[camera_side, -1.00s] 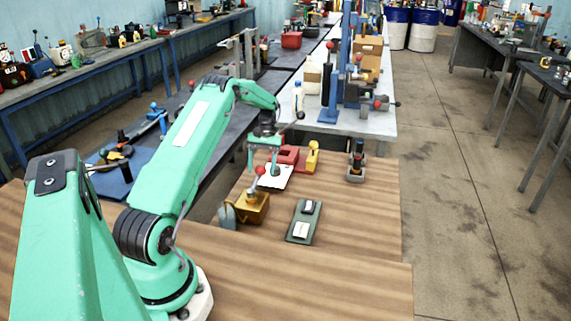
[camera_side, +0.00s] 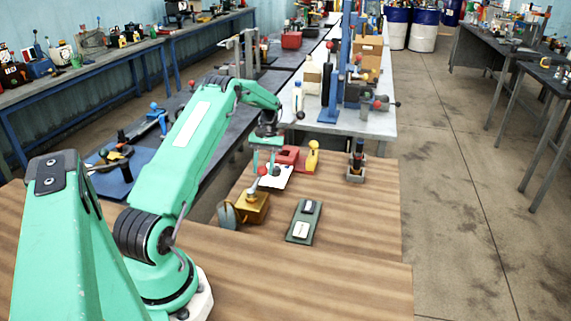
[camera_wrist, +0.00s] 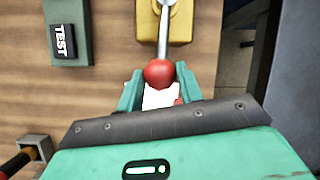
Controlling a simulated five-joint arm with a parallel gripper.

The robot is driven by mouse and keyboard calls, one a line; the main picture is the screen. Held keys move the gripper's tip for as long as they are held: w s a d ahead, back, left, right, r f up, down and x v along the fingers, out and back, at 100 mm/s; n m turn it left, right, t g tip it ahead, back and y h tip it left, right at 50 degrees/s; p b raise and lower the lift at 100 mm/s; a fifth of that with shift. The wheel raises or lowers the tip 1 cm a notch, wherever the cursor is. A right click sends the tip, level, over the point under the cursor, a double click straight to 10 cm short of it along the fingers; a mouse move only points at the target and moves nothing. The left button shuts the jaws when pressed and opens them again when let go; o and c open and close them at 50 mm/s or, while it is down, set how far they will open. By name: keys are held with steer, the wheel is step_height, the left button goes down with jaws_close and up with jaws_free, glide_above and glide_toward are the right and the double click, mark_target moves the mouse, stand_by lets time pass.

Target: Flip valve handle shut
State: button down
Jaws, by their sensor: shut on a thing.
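The valve is a yellow-gold block (camera_side: 252,207) on the wooden table, with a thin grey lever (camera_side: 254,186) rising from its top to a red ball knob (camera_side: 262,171). In the wrist view the yellow body (camera_wrist: 165,30) is at the top, and the grey lever (camera_wrist: 163,45) runs down to the red knob (camera_wrist: 159,73). My green gripper (camera_side: 264,168) is at the knob, with one finger on each side. In the wrist view my gripper (camera_wrist: 160,84) is shut on the knob.
A green plate (camera_side: 293,236) with a white label lies right of the valve; its TEST block (camera_wrist: 65,40) shows in the wrist view. A white sheet (camera_side: 280,180), a red object (camera_side: 290,155) and a yellow one (camera_side: 313,157) are behind. A grey holder (camera_side: 356,178) stands right. The right front table is clear.

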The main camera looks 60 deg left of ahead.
steer(key=w+d+m, duration=0.1)
steer(key=w+d, duration=0.1)
steer(key=d, duration=0.6)
steer(key=shift+d+g, duration=0.25)
steer(key=shift+g, duration=0.15)
steer(key=shift+f, duration=0.2)
steer(key=c, duration=0.9)
jaws_free()
steer(key=shift+c, duration=0.2)
steer(key=shift+r, duration=0.1)
steer(key=shift+w+a+r, duration=0.1)
steer(key=shift+w+r, duration=0.05)
steer(key=v, duration=0.7)
steer(key=shift+r, duration=0.3)
